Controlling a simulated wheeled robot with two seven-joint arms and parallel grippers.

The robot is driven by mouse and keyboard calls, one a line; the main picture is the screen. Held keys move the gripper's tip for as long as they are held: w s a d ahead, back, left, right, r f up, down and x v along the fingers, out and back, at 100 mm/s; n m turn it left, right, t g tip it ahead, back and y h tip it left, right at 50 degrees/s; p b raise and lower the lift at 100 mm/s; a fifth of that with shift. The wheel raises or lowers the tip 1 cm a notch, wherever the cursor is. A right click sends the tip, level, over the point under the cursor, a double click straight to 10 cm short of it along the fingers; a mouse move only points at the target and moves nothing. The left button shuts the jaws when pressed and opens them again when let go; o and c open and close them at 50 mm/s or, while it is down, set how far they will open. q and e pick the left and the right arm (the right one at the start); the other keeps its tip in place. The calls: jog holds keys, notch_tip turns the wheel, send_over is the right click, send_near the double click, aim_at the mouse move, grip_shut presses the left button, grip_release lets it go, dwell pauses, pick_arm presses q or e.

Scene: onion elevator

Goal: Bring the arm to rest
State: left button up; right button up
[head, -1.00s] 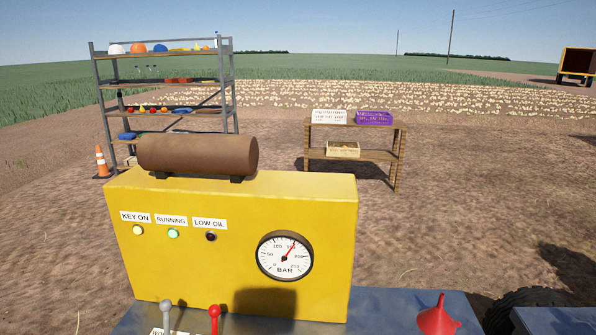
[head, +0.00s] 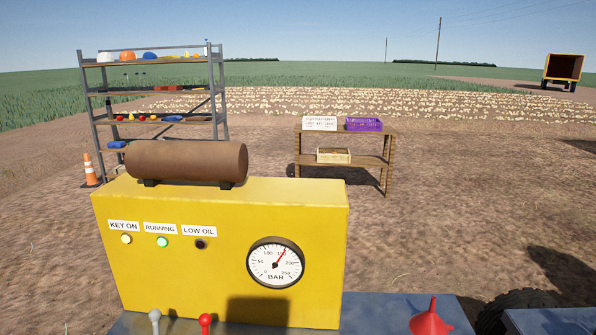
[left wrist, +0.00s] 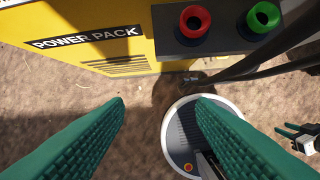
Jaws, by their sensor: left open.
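My left gripper (left wrist: 160,108) shows in the left wrist view as two green ribbed fingers, spread apart with nothing between them. It hangs over bare soil in front of the yellow power pack (left wrist: 100,15). The right finger partly covers a round grey-and-white thing below it. Neither gripper shows in the head view. There, the power pack (head: 215,280) fills the lower middle, with a brown cylinder (head: 190,160) on top. Its dial (head: 275,263) carries a red needle, and the key-on and running lamps look lit.
A red funnel (head: 430,320) stands at lower right. Behind are a shelf rack (head: 218,100), a traffic cone (head: 90,172) and a wooden stand (head: 388,165) with crates. Open soil lies between.

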pick_arm(q)
jog(key=s+f+g+b, duration=0.1)
jog(key=s+f, duration=0.2)
jog(key=f, duration=0.7)
jog(key=s+a+f, duration=0.1)
jog(key=s+f, duration=0.2)
jog(key=f, duration=0.7)
jog(key=s+f+g+b, duration=0.1)
jog(key=s+f, duration=0.2)
jog(key=f, duration=0.8)
jog(key=s+a+f, duration=0.2)
jog(key=s+f, duration=0.5)
jog(key=s, duration=0.3)
jog(key=shift+s+b, duration=0.15)
jog(key=shift+b, duration=0.3)
